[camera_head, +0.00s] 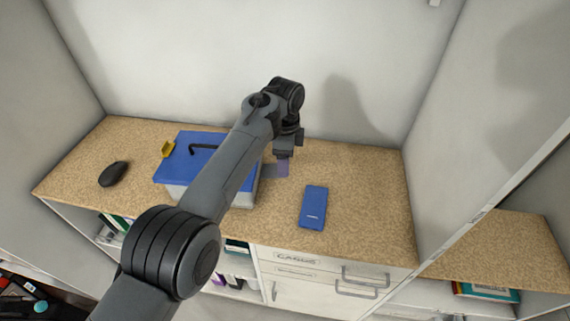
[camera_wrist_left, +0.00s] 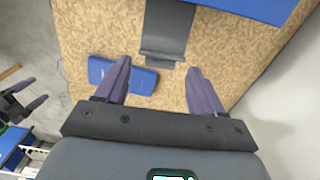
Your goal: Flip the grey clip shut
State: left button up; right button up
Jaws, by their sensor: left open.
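A box with a blue lid (camera_head: 184,167) and pale body stands on the wooden top. Its grey clip (camera_wrist_left: 166,30) is swung out from the lid's edge in the left wrist view. In the head view the clip (camera_head: 268,171) is partly hidden by the gripper. My left gripper (camera_head: 282,167) is at the box's right side. In the left wrist view my left gripper (camera_wrist_left: 158,65) is open and empty, with the clip's free end between and just ahead of its fingertips. My right gripper (camera_wrist_left: 31,94) appears far off at the left edge, fingers apart.
A black handle (camera_head: 204,149) lies on the lid. A blue phone (camera_head: 313,206) lies to the right and a black mouse (camera_head: 114,174) to the left. The wooden top's right part is clear.

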aim_at(272, 170)
pick_arm(q)
jog(key=shift+f, duration=1)
jog(key=shift+c, duration=0.3)
jog(key=c, duration=1.1)
jog(key=r+h+p, duration=0.1)
jog(key=p, duration=0.3)
jog(key=a+r+h+p, duration=0.1)
jog(key=h+p, duration=0.1)
jog(key=p, duration=0.3)
jog(key=shift+w+a+r, duration=0.1)
jog(key=shift+a+r, duration=0.1)
jog(key=shift+a, duration=0.1)
jog(key=shift+c, duration=0.2)
jog(key=shift+a+g+h+p, duration=0.3)
jog(key=shift+a+h+p, duration=0.1)
jog(key=shift+h, duration=0.5)
jog(key=shift+w+a+r+h, duration=0.15)
jog(key=shift+a+h, duration=0.15)
jog(key=shift+h, duration=0.25)
jog(key=shift+a+r+h, duration=0.15)
jog(key=shift+a+h, duration=0.15)
jog(key=shift+h, duration=0.25)
